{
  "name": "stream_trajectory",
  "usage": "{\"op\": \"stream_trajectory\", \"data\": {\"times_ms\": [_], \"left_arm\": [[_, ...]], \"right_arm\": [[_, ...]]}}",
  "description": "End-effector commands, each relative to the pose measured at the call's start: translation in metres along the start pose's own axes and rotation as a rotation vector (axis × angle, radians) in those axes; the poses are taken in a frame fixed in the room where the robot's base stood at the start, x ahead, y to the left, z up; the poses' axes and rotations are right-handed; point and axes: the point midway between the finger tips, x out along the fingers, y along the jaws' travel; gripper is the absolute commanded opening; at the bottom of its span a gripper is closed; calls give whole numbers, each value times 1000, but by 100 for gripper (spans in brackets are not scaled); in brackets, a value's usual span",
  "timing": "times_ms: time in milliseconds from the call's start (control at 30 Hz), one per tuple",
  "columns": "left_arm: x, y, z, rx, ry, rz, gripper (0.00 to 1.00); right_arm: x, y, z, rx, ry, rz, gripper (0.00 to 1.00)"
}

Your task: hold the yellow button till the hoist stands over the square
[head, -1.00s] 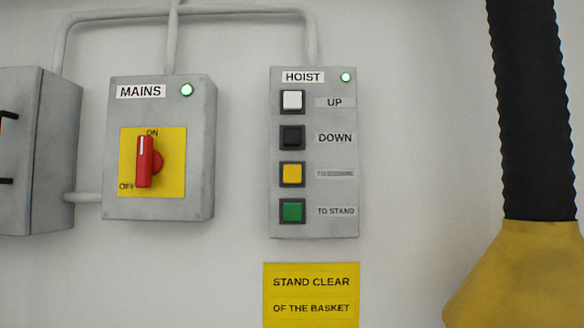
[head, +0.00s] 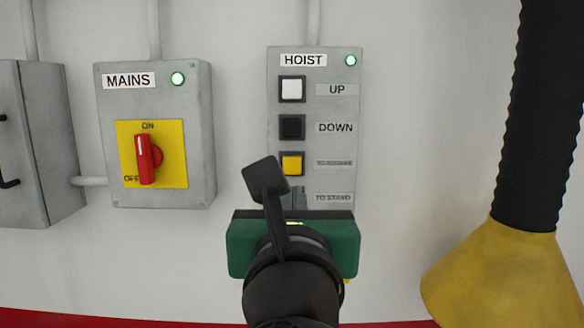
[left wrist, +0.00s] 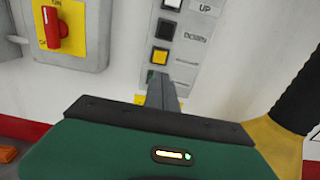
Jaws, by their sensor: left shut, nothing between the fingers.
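The yellow button (head: 292,164) is third from the top on the grey hoist panel (head: 349,150), beside a small label too blurred to read fully. It also shows in the left wrist view (left wrist: 160,57). My left gripper (head: 299,195) is shut and empty in front of the panel, its fingertips just below the yellow button and over the green button's place. In the left wrist view its fingertips (left wrist: 157,80) leave only a sliver of green showing. I cannot tell whether they touch the panel. The yellow button is uncovered. The hoist and the square are out of view.
A mains box (head: 205,140) with a red switch (head: 146,160) at ON stands left of the panel. Both green lamps are lit. A black ribbed hose (head: 540,120) with a yellow hood (head: 497,275) hangs at the right. Bare wall lies between panel and hose.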

Motion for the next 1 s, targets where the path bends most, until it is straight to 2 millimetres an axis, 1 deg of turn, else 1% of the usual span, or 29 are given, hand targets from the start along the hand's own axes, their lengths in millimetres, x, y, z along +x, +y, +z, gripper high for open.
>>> {"op": "stream_trajectory", "data": {"times_ms": [167,267,367,600,800,900,1000], "left_arm": [[2,0,-1,-1,2,0,0],[12,0,0,-1,4,1,0],[29,0,1,0,6,1,0],[82,0,1,0,7,2,0],[121,0,1,-1,6,0,0],[133,0,0,-2,5,0,0],[138,0,-1,-2,3,-1,0]], "right_arm": [[-1,0,0,0,0,0,36],[-5,0,-1,0,0,0,36],[-12,0,-3,0,0,0,36],[-31,0,-7,0,0,0,36],[-47,0,-11,0,0,0,36],[-51,0,-12,0,0,0,36],[-53,0,-12,0,0,0,36]]}}
